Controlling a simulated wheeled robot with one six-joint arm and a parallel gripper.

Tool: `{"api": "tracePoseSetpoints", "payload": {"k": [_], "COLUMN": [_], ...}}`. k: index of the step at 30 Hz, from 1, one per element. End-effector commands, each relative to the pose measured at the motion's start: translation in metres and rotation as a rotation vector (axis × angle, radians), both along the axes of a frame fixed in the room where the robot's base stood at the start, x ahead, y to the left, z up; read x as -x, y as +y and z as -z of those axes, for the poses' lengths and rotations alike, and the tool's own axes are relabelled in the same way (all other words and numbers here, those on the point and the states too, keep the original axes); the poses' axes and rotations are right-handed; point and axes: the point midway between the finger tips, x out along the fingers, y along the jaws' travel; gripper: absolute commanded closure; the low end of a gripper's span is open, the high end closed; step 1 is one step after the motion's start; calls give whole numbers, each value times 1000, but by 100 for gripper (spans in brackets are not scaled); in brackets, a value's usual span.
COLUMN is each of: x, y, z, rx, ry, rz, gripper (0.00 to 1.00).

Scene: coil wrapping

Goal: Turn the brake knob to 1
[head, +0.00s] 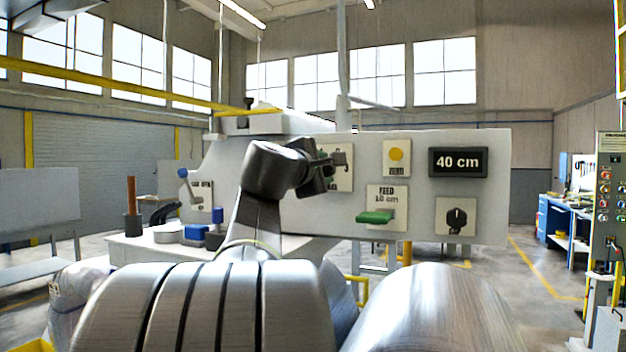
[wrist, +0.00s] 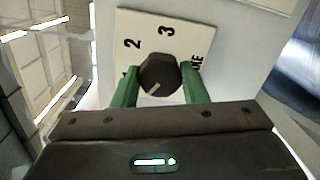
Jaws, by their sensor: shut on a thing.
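The brake knob (wrist: 158,72) is a dark, faceted knob with a light pointer line, on a white plate (wrist: 185,28) with "2" and "3" beside it. The line points to the lower left in the wrist view; another mark there is mostly hidden by the left finger. My gripper (wrist: 160,84) has its green fingers on both sides of the knob and is shut on it. In the head view my gripper (head: 338,159) is at the panel's left part, in front of a plate (head: 346,181), and the knob cannot be made out there.
The grey panel (head: 490,190) also carries a yellow button (head: 396,155), a "40 cm" display (head: 458,162), a green feed paddle (head: 375,217) and another black knob (head: 458,216). A lever (head: 187,184) stands at the left. Large metal coils (head: 450,310) fill the foreground.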

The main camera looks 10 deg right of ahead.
Motion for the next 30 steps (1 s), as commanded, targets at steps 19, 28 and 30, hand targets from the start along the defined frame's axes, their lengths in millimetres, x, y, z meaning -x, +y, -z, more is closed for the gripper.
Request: {"api": "tracePoseSetpoints", "payload": {"k": [19, 28, 30], "x": [0, 0, 0], "y": [-1, -1, -1], "z": [3, 2, 2], "rx": [-388, -442, -444], "ry": [-259, -294, -296], "rz": [2, 2, 2], "gripper": [83, 83, 83]}}
